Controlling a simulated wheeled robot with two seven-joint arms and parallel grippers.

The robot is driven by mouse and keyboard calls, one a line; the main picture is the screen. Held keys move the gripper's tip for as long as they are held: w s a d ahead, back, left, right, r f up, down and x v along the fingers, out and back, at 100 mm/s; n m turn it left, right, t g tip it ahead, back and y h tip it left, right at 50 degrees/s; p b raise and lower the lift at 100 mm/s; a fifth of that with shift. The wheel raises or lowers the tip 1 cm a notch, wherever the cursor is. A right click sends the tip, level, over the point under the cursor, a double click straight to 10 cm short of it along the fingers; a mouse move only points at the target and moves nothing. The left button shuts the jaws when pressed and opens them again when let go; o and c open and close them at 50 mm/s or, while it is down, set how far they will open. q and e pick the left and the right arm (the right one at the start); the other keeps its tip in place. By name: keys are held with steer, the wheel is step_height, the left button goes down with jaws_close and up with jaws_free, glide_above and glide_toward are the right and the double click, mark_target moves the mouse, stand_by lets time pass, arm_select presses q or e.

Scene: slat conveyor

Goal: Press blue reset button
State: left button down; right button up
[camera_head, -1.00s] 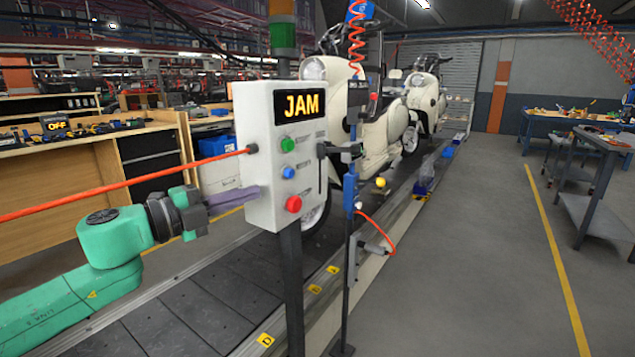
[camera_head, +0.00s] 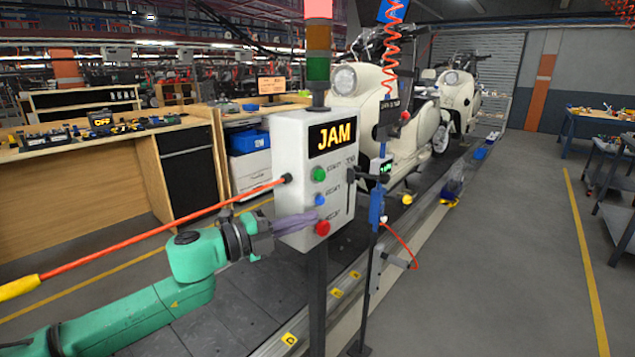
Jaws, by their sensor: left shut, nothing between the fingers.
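The control box (camera_head: 290,165) is a light grey panel on a dark post, with a lit display reading JAM. On its face are a green button (camera_head: 319,174), the blue button (camera_head: 320,199) and a red button (camera_head: 322,228), one above another. My left gripper (camera_head: 304,221) is shut and empty, its dark purple fingers reaching across the lower left of the box. Their tips appear just below and left of the blue button, near the red one. I cannot tell whether they touch the panel. The blue button shows uncovered. My right gripper is out of view.
A red cord (camera_head: 150,235) runs from the box's left side to a yellow handle (camera_head: 18,288). A thin stand with a blue tool (camera_head: 376,205) is close right of the box. Cream scooters (camera_head: 380,110) stand on the slat conveyor (camera_head: 225,310) behind. Open floor lies at right.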

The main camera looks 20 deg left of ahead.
mark_target(318, 207)
arm_select(q)
steer(key=p+x, duration=0.5)
steer(key=x, duration=0.2)
steer(key=a+b, duration=0.1)
steer(key=a, duration=0.1)
steer(key=w+a, duration=0.1)
steer(key=a, duration=0.1)
steer(key=shift+f+b, duration=0.1)
steer(key=shift+b, duration=0.3)
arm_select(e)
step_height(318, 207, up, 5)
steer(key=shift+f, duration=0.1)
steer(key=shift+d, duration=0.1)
